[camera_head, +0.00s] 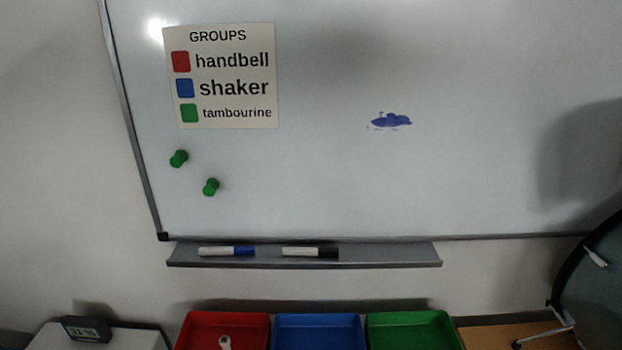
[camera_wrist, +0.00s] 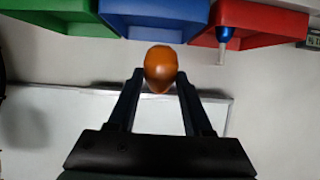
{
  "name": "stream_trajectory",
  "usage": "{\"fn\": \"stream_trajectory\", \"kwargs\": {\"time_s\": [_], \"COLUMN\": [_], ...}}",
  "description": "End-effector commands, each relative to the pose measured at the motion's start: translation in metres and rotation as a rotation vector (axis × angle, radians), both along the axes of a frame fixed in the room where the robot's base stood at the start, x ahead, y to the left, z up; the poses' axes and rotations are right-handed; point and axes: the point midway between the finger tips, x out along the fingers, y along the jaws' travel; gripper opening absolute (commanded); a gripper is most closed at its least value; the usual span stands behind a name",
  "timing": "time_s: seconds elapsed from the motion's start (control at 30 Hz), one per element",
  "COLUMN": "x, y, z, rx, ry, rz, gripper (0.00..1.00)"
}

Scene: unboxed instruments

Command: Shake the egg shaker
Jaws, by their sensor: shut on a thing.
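An orange egg shaker (camera_wrist: 158,66) is between the fingertips of my gripper (camera_wrist: 160,76) in the wrist view. The two dark fingers are shut on it from either side, and its rounded ends show beyond them. The wrist view appears upside down, with the whiteboard below and the trays above. The shaker shows in front of the blue tray's edge. In the head view, neither my gripper nor the shaker is visible.
Red (camera_head: 225,318), blue (camera_head: 318,320) and green (camera_head: 410,320) trays stand in a row below the whiteboard (camera_head: 450,180). A blue-and-white object (camera_wrist: 224,38) shows by the red tray. A marker ledge (camera_head: 380,258) and a small digital display (camera_head: 86,329) are nearby.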

Motion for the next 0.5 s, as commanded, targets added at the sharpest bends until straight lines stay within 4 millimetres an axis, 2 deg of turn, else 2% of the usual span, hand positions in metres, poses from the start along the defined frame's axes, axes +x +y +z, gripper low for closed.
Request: {"fn": "stream_trajectory", "kwargs": {"time_s": [0.03, 0.1, 0.17, 0.2, 0.23, 0.3, 0.37, 0.4, 0.5], "x": [0.001, 0.001, 0.0, 0.0, 0.0, 0.0, 0.0, 0.001, 0.001], "y": [0.0, -0.001, -0.001, 0.0, 0.0, 0.001, 0.0, 0.0, -0.001], "z": [0.007, 0.039, 0.053, 0.051, 0.039, 0.008, -0.002, 0.003, 0.046], "rx": [0.0, 0.0, -0.001, 0.0, 0.0, 0.001, -0.001, 0.0, 0.0], "ry": [-0.005, -0.011, -0.006, 0.0, 0.006, 0.009, 0.002, -0.003, -0.011], "rz": [0.0, -0.003, -0.002, -0.001, 0.0, 0.002, 0.001, 0.001, -0.002], "gripper": [0.0, 0.0, 0.0, 0.0, 0.0, 0.0, 0.0, 0.0, 0.0]}}
